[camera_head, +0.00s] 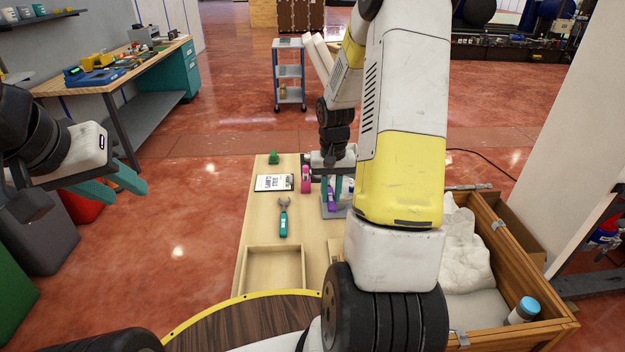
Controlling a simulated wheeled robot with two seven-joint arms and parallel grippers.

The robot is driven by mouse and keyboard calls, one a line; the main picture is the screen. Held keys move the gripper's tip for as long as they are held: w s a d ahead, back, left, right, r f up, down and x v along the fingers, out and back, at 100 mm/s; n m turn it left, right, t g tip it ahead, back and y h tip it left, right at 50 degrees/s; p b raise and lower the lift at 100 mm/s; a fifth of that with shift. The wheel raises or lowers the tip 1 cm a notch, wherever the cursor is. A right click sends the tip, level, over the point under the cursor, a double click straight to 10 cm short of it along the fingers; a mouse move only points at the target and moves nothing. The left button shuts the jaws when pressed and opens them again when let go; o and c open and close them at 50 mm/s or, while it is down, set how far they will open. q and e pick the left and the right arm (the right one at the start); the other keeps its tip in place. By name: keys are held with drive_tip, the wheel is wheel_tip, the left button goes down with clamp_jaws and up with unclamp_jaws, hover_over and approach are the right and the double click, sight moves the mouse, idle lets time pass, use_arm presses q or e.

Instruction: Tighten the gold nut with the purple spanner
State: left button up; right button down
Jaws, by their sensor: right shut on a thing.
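My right gripper (338,192) reaches down over the far right part of the light wooden table (255,215). It is shut on a purple thing, which looks like the purple spanner (331,197), above a grey plate or fixture (333,212). The spanner is small here, and the fingers and arm hide part of it. I cannot make out the gold nut; my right gripper and arm cover that area. My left gripper (122,188) hangs at the left, away from the table, with its teal fingers apart and nothing between them.
A teal-handled spanner (283,218), a clipboard (274,183), a green item (273,158) and a pink item (305,180) lie on the table. An empty wooden tray (273,249) is at its near end. A wooden crate (540,327) with white bags stands right.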

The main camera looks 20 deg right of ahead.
drive_tip(key=shift+s+d, duration=0.2)
drive_tip(key=shift+f, duration=1.2)
drive_tip(key=shift+f, duration=1.2)
drive_tip(key=shift+a, duration=0.1)
drive_tip(key=shift+w+a+m, duration=0.25)
drive_tip(key=shift+a+m, duration=0.3)
drive_tip(key=shift+m, duration=0.05)
drive_tip(key=shift+w+a+m, duration=0.2)
drive_tip(key=shift+a+m, duration=0.3)
drive_tip(key=shift+m, duration=0.1)
drive_tip(key=shift+a, duration=0.1)
